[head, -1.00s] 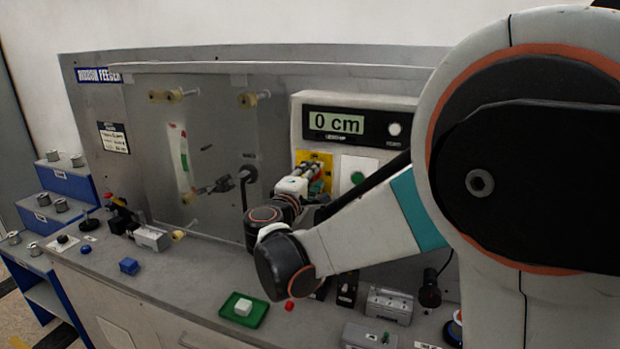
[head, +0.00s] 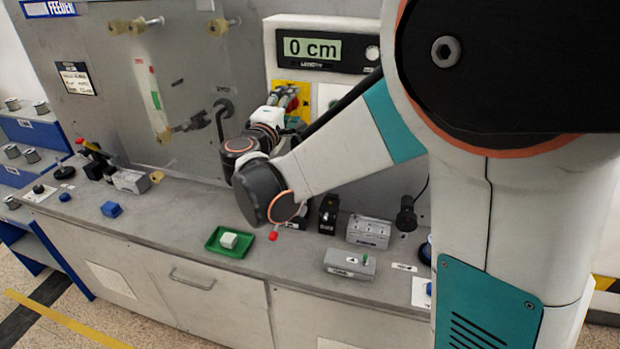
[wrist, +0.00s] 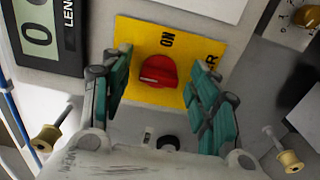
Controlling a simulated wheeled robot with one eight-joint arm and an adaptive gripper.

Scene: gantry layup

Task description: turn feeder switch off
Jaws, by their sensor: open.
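The feeder switch is a red rotary knob (wrist: 158,74) on a yellow plate (wrist: 205,50) in the wrist view. The plate carries the word ON next to the knob. My gripper (wrist: 155,88) is open, with its teal-padded fingers on either side of the knob and gaps between them and it. In the head view my gripper (head: 287,98) is at the yellow plate (head: 303,98) below the display, and it hides the knob there. I cannot tell how far the fingertips are from the plate.
The display box (head: 322,50) reads 0 cm above the plate. A green tray (head: 225,252) with a white block (head: 229,240), a blue block (head: 111,209) and grey switch boxes (head: 350,263) stand on the bench below. Wooden spools (wrist: 287,161) stick out of the panel.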

